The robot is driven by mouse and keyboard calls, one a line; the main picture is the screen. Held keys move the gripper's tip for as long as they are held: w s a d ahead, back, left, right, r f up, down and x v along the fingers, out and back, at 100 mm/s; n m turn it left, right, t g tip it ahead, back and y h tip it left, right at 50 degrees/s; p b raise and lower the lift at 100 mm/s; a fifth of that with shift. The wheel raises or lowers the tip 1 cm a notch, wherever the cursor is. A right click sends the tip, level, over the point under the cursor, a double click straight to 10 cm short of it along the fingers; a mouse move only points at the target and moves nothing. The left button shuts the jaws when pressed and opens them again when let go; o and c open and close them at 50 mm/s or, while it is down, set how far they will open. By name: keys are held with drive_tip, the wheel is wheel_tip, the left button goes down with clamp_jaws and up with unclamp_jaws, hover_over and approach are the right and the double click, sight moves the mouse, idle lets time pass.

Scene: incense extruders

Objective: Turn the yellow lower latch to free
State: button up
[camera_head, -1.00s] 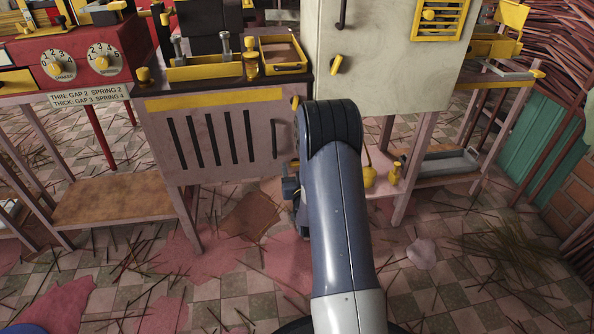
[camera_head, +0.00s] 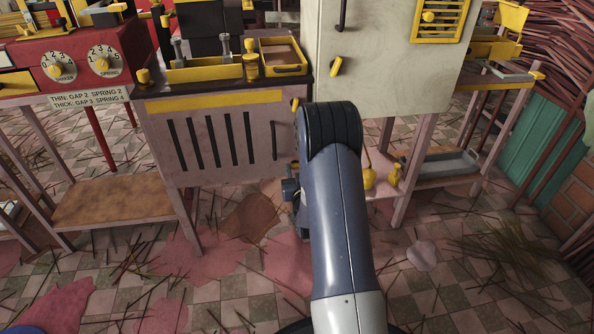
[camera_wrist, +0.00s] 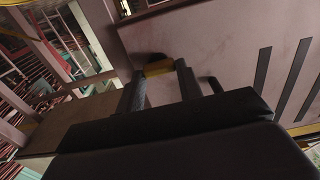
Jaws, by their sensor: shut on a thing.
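The yellow lower latch (camera_wrist: 158,68) is at the edge of the pale slotted cabinet door (camera_head: 225,145). In the wrist view it sits between the two dark fingers of my gripper (camera_wrist: 159,74), which is shut on it. In the head view my gripper (camera_head: 291,188) is low beside the door's right edge, and my arm hides most of it and the latch. Another small yellow latch (camera_head: 295,104) shows higher on the same edge. I cannot tell the lower latch's exact angle.
A dark vertical handle (camera_head: 274,139) is on the door close to my gripper; it also shows in the wrist view (camera_wrist: 214,84). A cream cabinet (camera_head: 385,70) stands above right. A yellow bulb-like part (camera_head: 369,178) is right of my arm. Sticks litter the tiled floor.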

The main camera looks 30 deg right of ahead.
drive_tip(key=shift+n, duration=0.3)
drive_tip(key=n, duration=0.5)
drive_tip(key=shift+a+n, duration=0.15)
drive_tip(key=shift+n, duration=0.15)
drive_tip(key=n, duration=0.5)
drive_tip(key=shift+a+f+n, duration=0.1)
drive_tip(key=shift+n, duration=0.3)
drive_tip(key=o, duration=1)
